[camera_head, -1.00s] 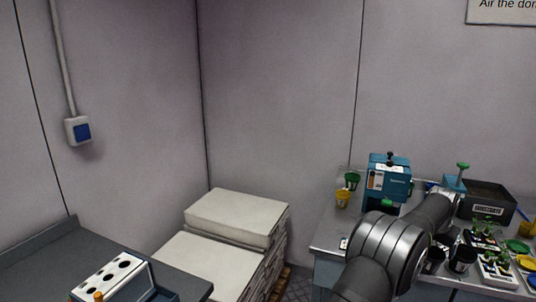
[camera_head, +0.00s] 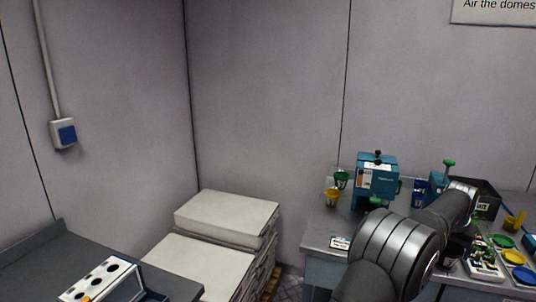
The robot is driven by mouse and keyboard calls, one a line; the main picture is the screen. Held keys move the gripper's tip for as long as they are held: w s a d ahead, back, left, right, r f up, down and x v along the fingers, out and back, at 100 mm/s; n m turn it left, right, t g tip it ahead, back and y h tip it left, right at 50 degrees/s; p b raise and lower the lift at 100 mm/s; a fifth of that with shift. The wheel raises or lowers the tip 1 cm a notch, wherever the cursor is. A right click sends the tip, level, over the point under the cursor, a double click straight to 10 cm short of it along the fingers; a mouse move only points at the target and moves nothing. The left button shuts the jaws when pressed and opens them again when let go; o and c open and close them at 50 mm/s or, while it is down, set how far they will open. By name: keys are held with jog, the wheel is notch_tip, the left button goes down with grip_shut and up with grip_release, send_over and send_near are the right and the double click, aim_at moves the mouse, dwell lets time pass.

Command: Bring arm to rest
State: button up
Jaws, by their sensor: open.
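My dark grey arm (camera_head: 397,250) rises from the bottom edge at the right and reaches over the front of the right-hand workbench (camera_head: 318,240). Its rounded joint is close to the camera, and its upper link leans up and right, in front of a dark box (camera_head: 488,200). My gripper is not visible; the arm's far end shows only as a link. I see nothing held.
A blue device (camera_head: 377,178), green cup (camera_head: 341,179) and yellow cup (camera_head: 332,198) stand on the bench. Potted plants and coloured lids (camera_head: 503,241) lie at right. Stacked pale slabs (camera_head: 226,218) fill the corner. A white holed rack (camera_head: 103,278) sits on the left counter.

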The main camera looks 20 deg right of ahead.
jog(key=w+a+r+n+t, duration=0.1)
jog(key=w+a+n, duration=0.1)
jog(key=w+a, duration=0.55)
jog(key=w+a+n+y, duration=0.1)
jog(key=w+a, duration=0.3)
jog(key=w, duration=0.7)
jog(key=w+a+r+n+t, duration=0.1)
jog(key=w+a+n, duration=0.1)
jog(key=w+a, duration=0.55)
jog(key=w+a+n+y, duration=0.1)
jog(key=w+a+n, duration=0.3)
jog(key=w+a, duration=1.4)
jog(key=shift+w+a+t, duration=0.3)
jog(key=shift+a, duration=0.85)
jog(key=shift+o, duration=0.3)
jog(key=o, duration=0.3)
